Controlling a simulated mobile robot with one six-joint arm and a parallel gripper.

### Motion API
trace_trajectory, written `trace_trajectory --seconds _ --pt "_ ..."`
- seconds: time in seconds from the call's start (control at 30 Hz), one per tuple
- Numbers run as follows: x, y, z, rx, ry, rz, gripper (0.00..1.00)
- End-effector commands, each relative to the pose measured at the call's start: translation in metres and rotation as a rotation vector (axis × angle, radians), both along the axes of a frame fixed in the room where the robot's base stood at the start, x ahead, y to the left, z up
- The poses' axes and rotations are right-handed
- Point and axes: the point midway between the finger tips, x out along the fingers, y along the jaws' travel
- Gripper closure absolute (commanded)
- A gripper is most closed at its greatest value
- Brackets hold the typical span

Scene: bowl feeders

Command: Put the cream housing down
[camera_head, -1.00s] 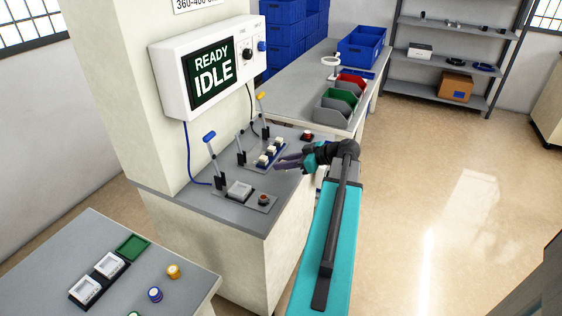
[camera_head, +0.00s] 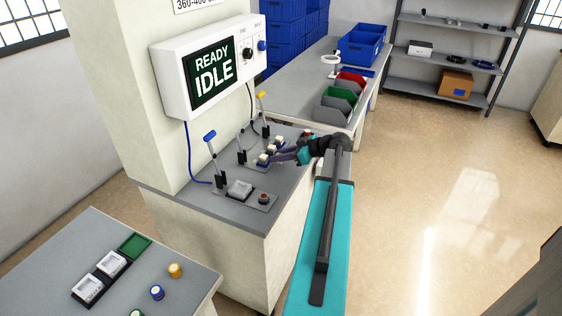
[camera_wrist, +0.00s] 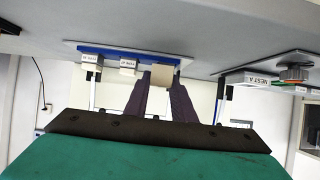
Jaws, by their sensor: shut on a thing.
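The cream housing (camera_wrist: 162,76) is a small cream block at my fingertips in the wrist view, partly hidden by the fingers. My gripper (camera_wrist: 161,82) is shut on it. In the head view my gripper (camera_head: 272,158) reaches left over the grey bench, at the blue-based strip holding small cream blocks. In the wrist view the blue and white strip (camera_wrist: 120,55) carries two labelled pale blocks (camera_wrist: 91,60) beside the held housing. The housing appears at the strip; I cannot tell whether it touches it.
A fixture labelled NEST A (camera_wrist: 252,78) and a red button (camera_head: 264,198) are nearby on the bench. Levers with blue (camera_head: 210,136) and yellow handles stand behind. A display (camera_head: 212,72) reads READY IDLE. The floor to the right is clear.

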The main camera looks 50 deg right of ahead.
Motion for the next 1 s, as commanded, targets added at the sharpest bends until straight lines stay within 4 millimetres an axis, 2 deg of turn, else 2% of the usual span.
trace_trajectory --seconds 0.37,0.83,0.87,0.93,1.0 --pt "0.000 0.000 -0.028 0.002 0.000 -0.001 0.99" --pt "0.000 0.000 -0.033 0.000 0.000 -0.001 0.99" --pt "0.000 0.000 -0.032 0.000 0.000 -0.001 0.72" --pt "0.000 0.000 -0.032 0.000 0.000 -0.001 0.60" --pt "-0.001 0.000 -0.032 0.000 0.000 -0.001 0.58"
